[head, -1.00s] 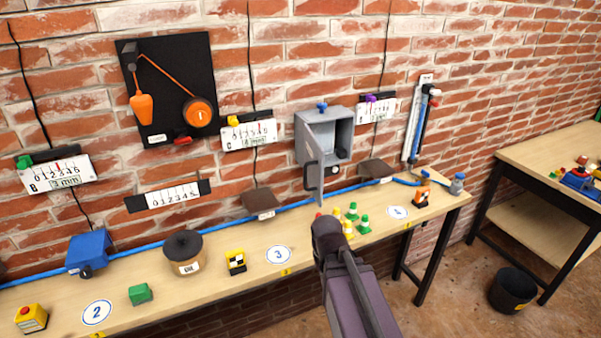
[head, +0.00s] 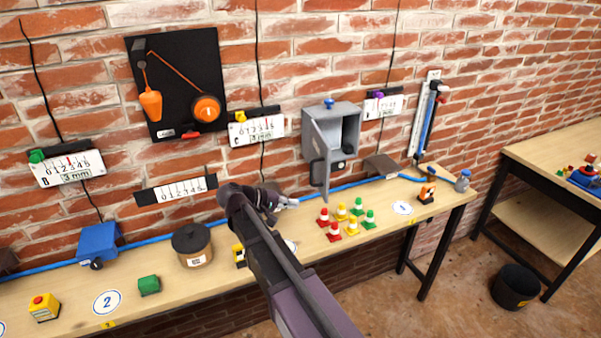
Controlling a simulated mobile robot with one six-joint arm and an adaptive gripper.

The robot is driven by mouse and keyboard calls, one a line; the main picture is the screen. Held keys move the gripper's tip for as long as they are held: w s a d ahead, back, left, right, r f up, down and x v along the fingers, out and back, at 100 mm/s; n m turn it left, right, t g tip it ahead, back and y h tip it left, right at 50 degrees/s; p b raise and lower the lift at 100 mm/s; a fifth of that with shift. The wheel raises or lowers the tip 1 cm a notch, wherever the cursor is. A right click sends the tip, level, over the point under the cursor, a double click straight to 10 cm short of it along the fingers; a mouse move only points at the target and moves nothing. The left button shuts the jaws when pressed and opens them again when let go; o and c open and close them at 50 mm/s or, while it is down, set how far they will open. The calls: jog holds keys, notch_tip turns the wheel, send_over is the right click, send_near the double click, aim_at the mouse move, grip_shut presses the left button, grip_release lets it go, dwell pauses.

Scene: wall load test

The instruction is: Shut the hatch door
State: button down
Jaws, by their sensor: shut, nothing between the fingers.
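The grey hatch box (head: 345,130) is fixed to the brick wall, right of the middle in the head view. Its hatch door (head: 321,160) stands open, swung out toward the bench from the box's left side, with a dark handle on it. The inside of the box shows. My gripper (head: 292,203) is shut and empty. In the picture it lies to the left of and below the door, over the bench, with a gap between them.
Several small red, yellow and green cones (head: 342,220) stand on the bench (head: 215,272) below the door. A dark-lidded pot (head: 192,246) stands left of my arm. A blue pipe (head: 345,188) runs along the wall. A black bucket (head: 515,288) stands on the floor.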

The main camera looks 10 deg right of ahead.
aim_at(312, 161)
jog(key=w+a+r+t+h, duration=0.2)
jog(key=w+a+r+h, duration=0.1)
jog(key=a+r, duration=0.4)
jog(key=a+h, duration=0.1)
jog(key=a, duration=0.2)
jog(key=shift+w+r, duration=0.15)
jog(key=shift+r, duration=0.25)
jog(key=d, duration=1.3)
jog(key=shift+w, duration=0.35)
jog(key=shift+s+d+f+t, duration=0.1)
jog(key=shift+s+t, duration=0.05)
jog(key=shift+t, duration=0.15)
